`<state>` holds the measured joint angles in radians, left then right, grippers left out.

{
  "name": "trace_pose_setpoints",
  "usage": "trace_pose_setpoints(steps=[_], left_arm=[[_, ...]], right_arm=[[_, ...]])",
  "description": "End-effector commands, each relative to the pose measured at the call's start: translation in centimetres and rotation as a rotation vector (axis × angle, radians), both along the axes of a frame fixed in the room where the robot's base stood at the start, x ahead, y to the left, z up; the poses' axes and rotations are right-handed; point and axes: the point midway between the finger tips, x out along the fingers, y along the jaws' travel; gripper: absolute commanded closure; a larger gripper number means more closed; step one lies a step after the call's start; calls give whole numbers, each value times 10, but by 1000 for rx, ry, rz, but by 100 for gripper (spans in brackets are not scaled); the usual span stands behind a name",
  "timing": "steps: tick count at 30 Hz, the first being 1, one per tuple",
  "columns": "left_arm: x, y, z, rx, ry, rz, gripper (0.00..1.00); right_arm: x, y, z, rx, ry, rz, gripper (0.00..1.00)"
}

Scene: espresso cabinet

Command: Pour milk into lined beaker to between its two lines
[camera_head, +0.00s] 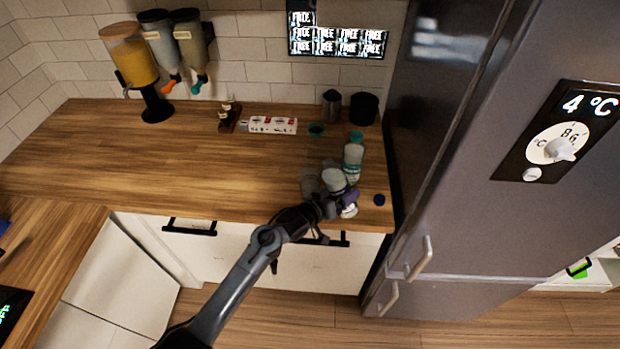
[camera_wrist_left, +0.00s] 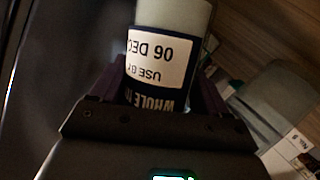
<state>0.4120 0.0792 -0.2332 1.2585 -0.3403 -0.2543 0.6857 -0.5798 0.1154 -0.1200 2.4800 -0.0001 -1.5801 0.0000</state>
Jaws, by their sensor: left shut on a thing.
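My left gripper (camera_head: 338,199) is at the counter's front right and is shut on a milk bottle (camera_head: 334,180). In the left wrist view the bottle (camera_wrist_left: 165,62) sits between the fingers (camera_wrist_left: 158,92), with a dark "WHOLE" label and a white "USE BY 06 DEC" sticker. A clear, faint vessel (camera_head: 311,183) stands just left of the bottle and may be the lined beaker. Its lines and any contents cannot be made out. A grey translucent shape (camera_wrist_left: 284,92) at the right of the wrist view may be the same vessel. My right gripper is not in view.
A teal-capped bottle (camera_head: 353,158) stands just behind the gripper. A loose dark blue cap (camera_head: 379,200) lies near the right front edge. The fridge (camera_head: 465,150) rises close on the right. Dispensers (camera_head: 132,58) stand back left. The counter's left and middle (camera_head: 170,165) are clear.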

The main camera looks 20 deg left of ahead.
Motion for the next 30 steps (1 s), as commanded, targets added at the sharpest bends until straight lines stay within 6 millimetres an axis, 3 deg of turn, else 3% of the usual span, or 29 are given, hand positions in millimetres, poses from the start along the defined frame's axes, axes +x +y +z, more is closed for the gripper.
trace_pose_setpoints(steps=[9,30], left_arm=[[1,2,-1,-150,38,-1,75],[0,-1,6,-226,61,-1,75]], right_arm=[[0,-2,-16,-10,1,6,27],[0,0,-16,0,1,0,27]])
